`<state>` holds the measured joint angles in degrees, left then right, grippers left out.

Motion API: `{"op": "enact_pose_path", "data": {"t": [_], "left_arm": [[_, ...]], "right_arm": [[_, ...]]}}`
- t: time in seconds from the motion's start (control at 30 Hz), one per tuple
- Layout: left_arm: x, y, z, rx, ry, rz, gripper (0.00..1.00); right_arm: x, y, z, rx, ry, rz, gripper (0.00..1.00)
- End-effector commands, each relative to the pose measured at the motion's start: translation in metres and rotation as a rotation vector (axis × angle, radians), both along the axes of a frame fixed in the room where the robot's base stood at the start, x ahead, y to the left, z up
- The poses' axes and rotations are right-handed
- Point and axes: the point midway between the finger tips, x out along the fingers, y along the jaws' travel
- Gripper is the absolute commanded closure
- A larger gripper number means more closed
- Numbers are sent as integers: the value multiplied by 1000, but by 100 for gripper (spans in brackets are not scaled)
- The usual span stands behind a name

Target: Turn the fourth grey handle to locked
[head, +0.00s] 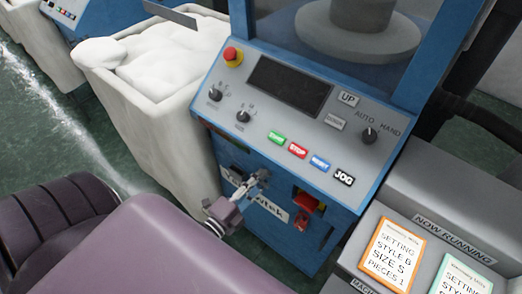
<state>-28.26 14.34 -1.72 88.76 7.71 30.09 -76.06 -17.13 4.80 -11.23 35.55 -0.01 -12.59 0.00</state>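I cannot make out a row of grey handles. The blue machine cabinet (283,240) has a red switch (306,202) on its front, with a smaller red part (300,220) just below it. My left gripper (262,174) is in front of the cabinet, below the control panel and left of the red switch. It covers part of a white name label (300,217). Its fingers are small and seen at an angle, so I cannot tell whether they are open or hold anything. My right gripper is not in view.
The sloped control panel (205,118) carries a red emergency button (232,57), several black knobs and coloured buttons. A white bin (150,110) stands left of the cabinet. A grey stand (440,190) with setting cards (391,254) is at the right. Green floor shows at the left.

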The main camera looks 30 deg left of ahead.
Motion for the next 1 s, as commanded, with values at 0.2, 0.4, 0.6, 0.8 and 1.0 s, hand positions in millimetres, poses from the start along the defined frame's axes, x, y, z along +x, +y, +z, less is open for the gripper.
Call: {"op": "enact_pose_path", "data": {"t": [0.2, 0.4, 0.6, 0.8, 1.0], "left_arm": [[11, -1, 0, -2, 0, 0, 73], [11, -1, 0, -2, 1, 0, 73], [11, -1, 0, -2, 1, 0, 94], [11, -1, 0, -2, 1, 0, 100], [12, -1, 0, -13, 1, 0, 100]], "right_arm": [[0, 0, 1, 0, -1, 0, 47], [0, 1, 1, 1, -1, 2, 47], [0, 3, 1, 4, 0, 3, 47], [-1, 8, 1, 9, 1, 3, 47], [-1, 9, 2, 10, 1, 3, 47]]}}
